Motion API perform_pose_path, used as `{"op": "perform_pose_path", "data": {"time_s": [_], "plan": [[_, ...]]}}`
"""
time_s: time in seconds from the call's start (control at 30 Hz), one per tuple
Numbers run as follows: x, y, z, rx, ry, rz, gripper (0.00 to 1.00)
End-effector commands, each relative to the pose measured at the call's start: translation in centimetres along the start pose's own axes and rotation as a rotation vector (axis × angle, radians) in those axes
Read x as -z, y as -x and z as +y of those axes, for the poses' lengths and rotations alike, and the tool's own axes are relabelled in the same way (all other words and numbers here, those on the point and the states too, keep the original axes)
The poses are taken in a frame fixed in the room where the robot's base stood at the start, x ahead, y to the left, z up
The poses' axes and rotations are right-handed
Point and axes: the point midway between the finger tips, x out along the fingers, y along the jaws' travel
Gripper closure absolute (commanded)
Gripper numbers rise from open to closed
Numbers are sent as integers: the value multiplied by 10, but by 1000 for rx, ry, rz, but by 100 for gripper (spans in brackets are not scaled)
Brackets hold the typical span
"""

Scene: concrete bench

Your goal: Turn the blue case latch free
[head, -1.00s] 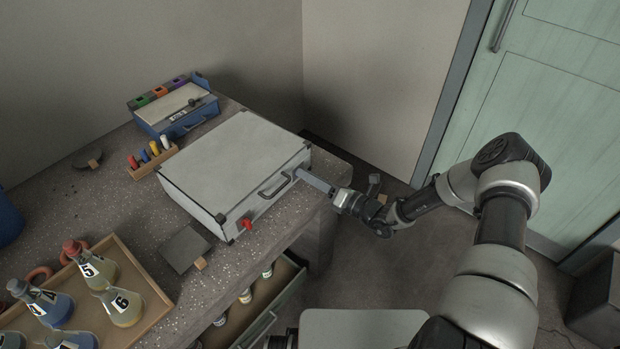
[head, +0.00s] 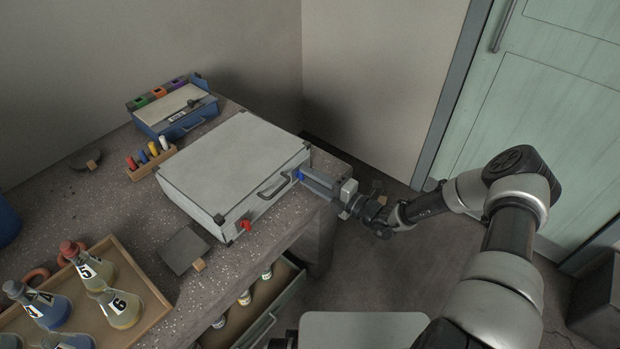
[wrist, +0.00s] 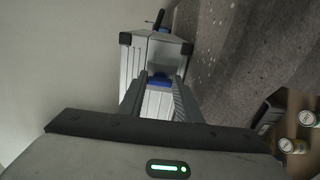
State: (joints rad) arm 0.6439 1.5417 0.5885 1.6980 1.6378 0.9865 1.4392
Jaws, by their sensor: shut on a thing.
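The silver-white case (head: 235,162) lies closed on the speckled bench, with a dark handle on its front side. The blue latch (head: 299,174) is on the front side near the right corner. A red latch (head: 246,224) is on the same side near the left corner. My gripper (head: 304,178) reaches in from the right and is shut on the blue latch. In the wrist view the blue latch (wrist: 160,80) shows between the two fingertips, against the case (wrist: 150,52). The fingers partly cover the latch, so its exact turn is hard to tell.
A wooden tray of numbered flasks (head: 152,311) stands at the lower left. A dark flat piece (head: 183,249) lies left of the case. A marker rack (head: 138,172) and a blue box (head: 168,127) stand behind it. An open drawer (head: 283,291) juts out below the bench.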

Motion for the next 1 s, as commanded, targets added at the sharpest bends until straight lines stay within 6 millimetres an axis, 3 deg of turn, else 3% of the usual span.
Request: {"op": "perform_pose_path", "data": {"time_s": [0.57,0.6,0.7,1.0], "plan": [[2,1,-2,2,-36,2,91],[2,1,-2,2,-36,2,66],[1,1,-1,2,-35,2,50],[0,0,-2,4,-33,0,50]]}}
